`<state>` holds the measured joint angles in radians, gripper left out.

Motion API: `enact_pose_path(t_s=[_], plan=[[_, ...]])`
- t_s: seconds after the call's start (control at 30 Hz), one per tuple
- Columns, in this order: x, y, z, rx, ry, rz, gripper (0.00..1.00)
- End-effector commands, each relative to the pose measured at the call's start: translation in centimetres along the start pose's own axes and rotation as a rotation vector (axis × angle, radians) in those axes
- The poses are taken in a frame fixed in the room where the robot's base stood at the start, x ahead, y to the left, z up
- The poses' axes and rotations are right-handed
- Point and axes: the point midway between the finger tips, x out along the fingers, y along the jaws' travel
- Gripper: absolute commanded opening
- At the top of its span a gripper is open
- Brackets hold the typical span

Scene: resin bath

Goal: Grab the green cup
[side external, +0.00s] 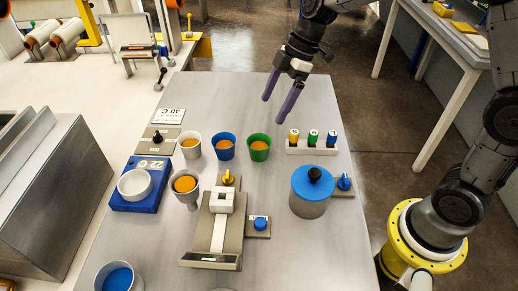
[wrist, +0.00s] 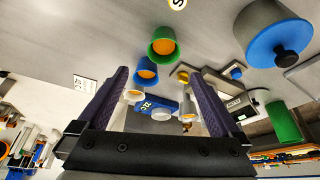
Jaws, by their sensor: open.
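The green cup (side external: 259,147) stands upright on the metal table and holds orange contents. It is the rightmost of a row of three cups in the side view. It also shows in the wrist view (wrist: 163,46), above and between my fingertips in the picture. My gripper (side external: 273,111) is open and empty, with two purple fingers. It hangs above the table, behind and a little right of the green cup, apart from it. The fingers also show in the wrist view (wrist: 158,73).
A blue cup (side external: 223,146) stands close left of the green cup, then a white cup (side external: 190,145). Right of it is a white rack (side external: 312,149) with small bottles. In front are a blue-lidded pot (side external: 313,190), a press-like device (side external: 220,225) and a grey cup (side external: 186,187).

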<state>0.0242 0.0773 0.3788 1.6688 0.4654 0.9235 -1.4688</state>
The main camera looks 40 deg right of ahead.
Motion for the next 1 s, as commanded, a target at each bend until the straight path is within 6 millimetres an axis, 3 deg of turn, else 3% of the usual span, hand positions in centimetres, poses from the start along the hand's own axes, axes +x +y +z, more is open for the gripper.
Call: enact_pose_path(t_s=[0.1,0.3,0.57,0.83,1.0], plan=[[2.6,-0.2,0.1,0.0,-0.002,-0.006,1.0],[5.7,-0.2,0.0,0.0,-0.001,-0.003,1.0],[7.5,-0.3,0.1,0.0,-0.001,-0.003,1.0],[11.1,-0.8,0.2,-0.001,-0.002,-0.003,1.0],[11.9,-0.7,0.3,0.0,-0.001,0.0,1.0]])
